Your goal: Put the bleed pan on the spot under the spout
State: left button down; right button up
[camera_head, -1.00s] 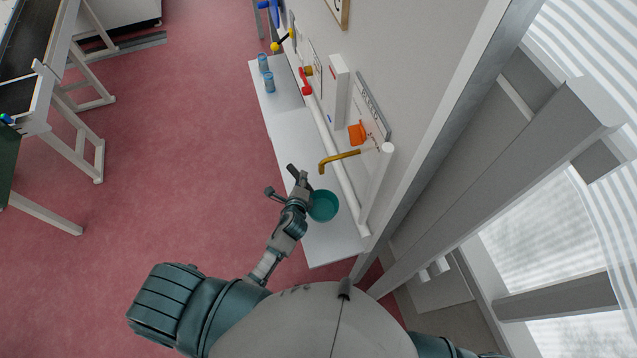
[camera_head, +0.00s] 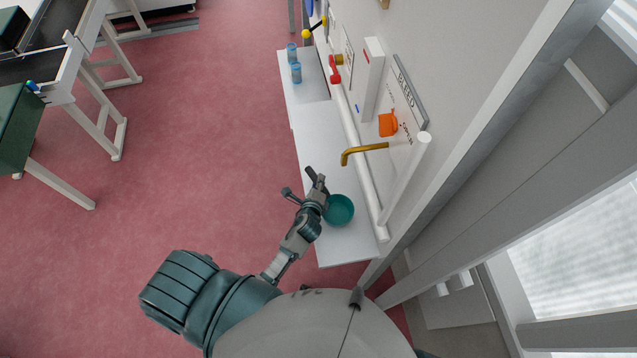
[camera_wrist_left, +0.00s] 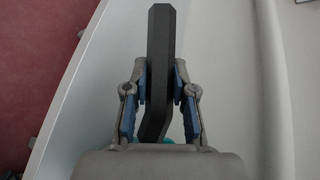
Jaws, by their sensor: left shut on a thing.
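The bleed pan (camera_head: 340,211) is a round teal bowl over the near end of the white shelf. Its rim lies nearer to me than the tip of the brass spout (camera_head: 366,150), so it is not directly below it in this view. My left gripper (camera_head: 315,189) is at the pan's left side. In the left wrist view its blue-padded fingers (camera_wrist_left: 160,88) are shut on a dark angular bar, the pan's handle (camera_wrist_left: 159,45). A sliver of teal shows below the handle there. I cannot tell whether the pan touches the shelf. No marked spot is visible. My right gripper is out of view.
The white shelf (camera_head: 318,135) runs along the wall, with two blue cups (camera_head: 295,72) at its far end. A white pipe (camera_head: 405,178), an orange object (camera_head: 388,124) and a red valve handle (camera_head: 335,70) are on the wall side.

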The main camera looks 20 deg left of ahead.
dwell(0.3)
pick_arm(q)
jog(key=shift+f, duration=0.5)
jog(key=c, duration=0.9)
grip_release()
jog(key=shift+s, duration=0.15)
jog(key=v, duration=1.1)
jog(key=shift+s+d+r, duration=0.15)
jog(key=shift+s+r, duration=0.05)
jog(key=shift+s, duration=0.15)
